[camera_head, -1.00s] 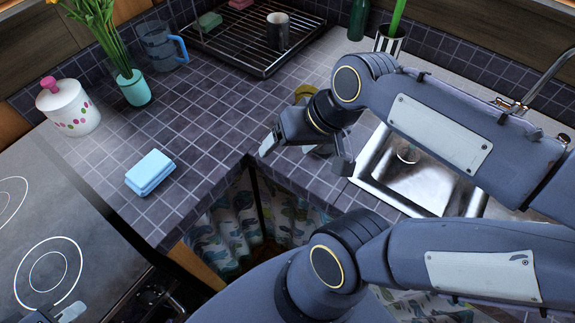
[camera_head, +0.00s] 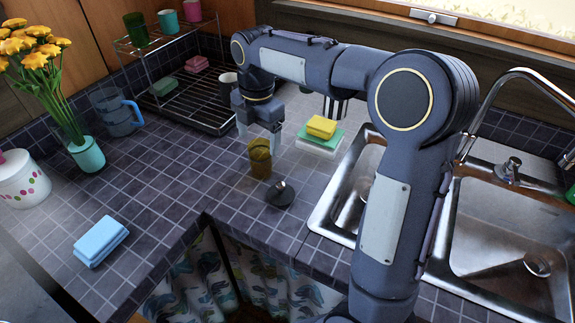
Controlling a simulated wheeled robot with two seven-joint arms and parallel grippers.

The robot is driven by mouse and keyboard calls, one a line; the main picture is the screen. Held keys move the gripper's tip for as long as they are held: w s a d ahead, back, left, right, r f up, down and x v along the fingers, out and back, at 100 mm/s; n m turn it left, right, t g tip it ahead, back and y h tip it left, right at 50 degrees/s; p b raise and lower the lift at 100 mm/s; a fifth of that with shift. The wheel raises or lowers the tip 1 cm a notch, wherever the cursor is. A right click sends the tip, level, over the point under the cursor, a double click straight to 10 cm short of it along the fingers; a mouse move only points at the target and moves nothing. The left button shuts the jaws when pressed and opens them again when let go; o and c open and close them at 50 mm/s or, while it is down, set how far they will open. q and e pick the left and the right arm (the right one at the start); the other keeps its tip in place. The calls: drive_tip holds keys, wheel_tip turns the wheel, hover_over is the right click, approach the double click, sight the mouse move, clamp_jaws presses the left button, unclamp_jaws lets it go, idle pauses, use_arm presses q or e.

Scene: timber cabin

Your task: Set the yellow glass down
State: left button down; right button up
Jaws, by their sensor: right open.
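The yellow glass (camera_head: 260,160), an amber see-through tumbler, stands upright on the dark tiled counter left of the sink. My right gripper (camera_head: 258,130) points down just above and around its rim, with its fingers apart. Whether a finger touches the glass cannot be told. My left gripper does not show.
A dark round object with a short stem (camera_head: 280,193) stands just in front of the glass. Sponges (camera_head: 321,127) lie to the right, beside the sink (camera_head: 340,200). A wire dish rack (camera_head: 180,100) stands behind.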

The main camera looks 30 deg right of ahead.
sight(261, 159)
drive_tip(key=shift+n, duration=0.9)
drive_tip(key=f, duration=0.8)
drive_tip(key=shift+w+d+f, duration=0.25)
drive_tip(key=shift+w+f, duration=0.15)
drive_tip(key=shift+c, duration=0.3)
drive_tip(key=c, duration=1.2)
drive_tip(key=shift+o, duration=0.2)
drive_tip(key=shift+r, duration=0.15)
